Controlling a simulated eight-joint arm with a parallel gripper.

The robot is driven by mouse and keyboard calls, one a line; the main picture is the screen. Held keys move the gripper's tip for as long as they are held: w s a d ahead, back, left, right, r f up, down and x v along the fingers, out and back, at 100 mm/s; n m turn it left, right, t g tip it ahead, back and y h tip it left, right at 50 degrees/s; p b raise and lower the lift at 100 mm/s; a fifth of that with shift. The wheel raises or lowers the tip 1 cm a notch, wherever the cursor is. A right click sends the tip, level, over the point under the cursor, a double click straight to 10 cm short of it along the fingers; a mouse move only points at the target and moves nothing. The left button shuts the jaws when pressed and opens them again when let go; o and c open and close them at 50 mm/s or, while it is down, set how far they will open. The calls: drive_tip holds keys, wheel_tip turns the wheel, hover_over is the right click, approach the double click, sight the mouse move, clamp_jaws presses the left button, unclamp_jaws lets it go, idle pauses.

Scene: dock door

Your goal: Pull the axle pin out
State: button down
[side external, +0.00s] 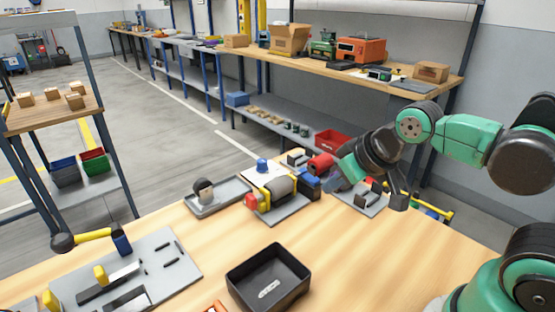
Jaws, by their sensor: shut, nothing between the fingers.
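A fixture with a yellow frame and a grey-beige roller (279,187) stands on a grey plate (291,217) at the table's far edge. A red knob (250,202) sticks out at its left end, and blue blocks (308,187) are at its right. I cannot make out the axle pin for certain; the red knob may be its end. A red cylinder (320,165) shows behind, close to my gripper. My gripper (334,186) is shut and empty, just right of the blue blocks. Its fingertips are small and partly lost against the parts behind.
A black bin (269,280) with a small light piece stands at front centre. A grey tray (220,203) holds a round-headed part. A grey tool board (175,275) lies at left, with a yellow-handled hammer (92,236) nearby. Bare wood lies between.

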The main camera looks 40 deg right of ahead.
drive_tip(key=c, duration=0.9)
unclamp_jaws()
drive_tip(key=shift+w+r, duration=0.15)
drive_tip(key=o, duration=0.4)
drive_tip(key=shift+w+a+r+n+g, duration=0.15)
drive_tip(key=shift+w+r+n+g, duration=0.15)
drive_tip(key=shift+w+n, duration=0.25)
drive_tip(key=shift+w+a+r+n+g, duration=0.1)
drive_tip(key=shift+w+r+n+g, duration=0.15)
drive_tip(key=shift+w+n, duration=0.3)
drive_tip(key=n+g, duration=0.6)
drive_tip(key=n, duration=0.9)
hover_over(251, 196)
wheel_tip(251, 196, down, 6)
drive_tip(key=shift+s+d+r, duration=0.1)
drive_tip(key=shift+s+r, duration=0.05)
drive_tip(key=shift+r, duration=0.05)
drive_tip(key=shift+f+n, duration=0.4)
drive_tip(key=shift+f, duration=0.25)
wheel_tip(251, 196, down, 5)
drive_tip(key=shift+r, duration=0.1)
